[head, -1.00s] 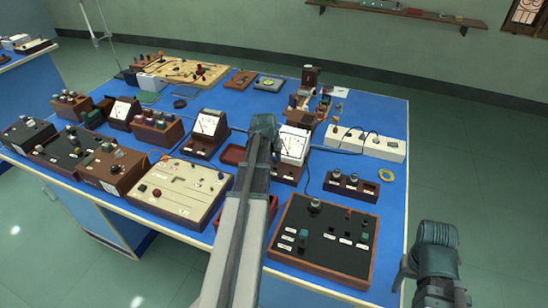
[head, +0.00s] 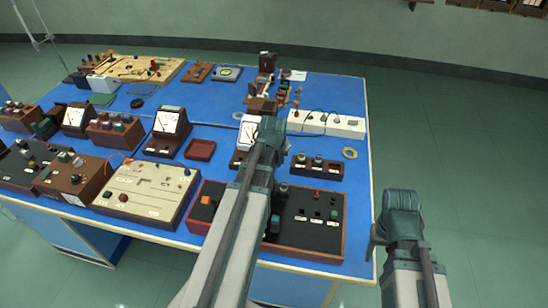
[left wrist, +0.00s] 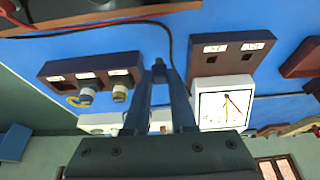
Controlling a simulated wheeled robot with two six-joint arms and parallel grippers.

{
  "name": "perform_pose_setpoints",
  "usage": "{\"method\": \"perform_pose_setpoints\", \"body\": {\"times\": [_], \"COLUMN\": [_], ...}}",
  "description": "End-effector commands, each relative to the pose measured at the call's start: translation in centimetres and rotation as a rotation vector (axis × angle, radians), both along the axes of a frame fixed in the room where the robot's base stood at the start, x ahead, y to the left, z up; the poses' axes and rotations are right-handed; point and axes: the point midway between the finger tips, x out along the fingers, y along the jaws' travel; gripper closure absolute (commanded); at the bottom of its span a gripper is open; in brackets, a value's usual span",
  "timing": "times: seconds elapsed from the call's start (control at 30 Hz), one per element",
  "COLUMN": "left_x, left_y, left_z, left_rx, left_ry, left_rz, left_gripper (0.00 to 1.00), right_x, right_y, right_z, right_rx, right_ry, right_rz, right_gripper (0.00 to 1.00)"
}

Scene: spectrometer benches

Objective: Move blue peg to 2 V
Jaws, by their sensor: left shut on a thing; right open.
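My left gripper (left wrist: 158,72) is shut on a small dark bluish piece at its fingertips, seemingly the blue peg, mostly hidden by the fingers. In the head view the left arm reaches across the table, and its wrist hides the fingers. A white-faced meter (left wrist: 225,104) on a brown base (left wrist: 232,64) lies beside the fingers in the left wrist view. That base has two dark square holes with labels too small to read surely. The meter (head: 247,131) is partly behind the arm in the head view. My right gripper (head: 376,238) is open at the table's right edge.
A brown block (head: 330,177) with two pegs and an empty socket stands right of the left wrist. A black panel box (head: 312,240) is near the front edge. A white strip (head: 330,124) and a yellow ring (head: 350,153) lie at right. A red tray (head: 200,149) is left.

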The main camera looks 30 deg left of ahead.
Motion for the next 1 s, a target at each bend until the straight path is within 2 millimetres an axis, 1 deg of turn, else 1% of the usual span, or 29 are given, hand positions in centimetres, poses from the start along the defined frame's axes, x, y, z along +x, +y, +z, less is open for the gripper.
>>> {"method": "perform_pose_setpoints", "body": {"times": [0.17, 0.7, 0.87, 0.93, 0.97, 1.0], "left_x": [0.0, 0.0, 0.0, 0.1, 0.2, 0.4], "left_y": [0.0, 0.0, 0.0, 0.3, 0.7, 1.5], "left_z": [0.5, 3.0, 3.0, 2.9, 2.9, 2.8], "left_rx": [0.0, 0.0, 0.0, 0.0, 0.001, 0.0], "left_ry": [0.0, 0.0, 0.0, 0.0, 0.0, 0.001], "left_rz": [0.0, 0.0, 0.0, 0.001, 0.001, 0.004], "left_gripper": [1.0, 1.0, 1.0, 1.0, 1.0, 1.0], "right_x": [0.0, 0.0, 0.0, 0.0, 0.0, 0.0], "right_y": [0.0, 0.0, 0.0, 0.0, 0.0, 0.0], "right_z": [0.5, 3.0, 3.0, 2.9, 2.9, 2.8], "right_rx": [0.0, 0.0, 0.0, 0.0, 0.0, 0.0], "right_ry": [0.0, 0.0, 0.0, 0.0, 0.0, 0.0], "right_rz": [0.0, 0.0, 0.0, 0.0, 0.0, 0.0], "right_gripper": [0.43, 0.43, 0.43, 0.43, 0.43, 0.43]}}
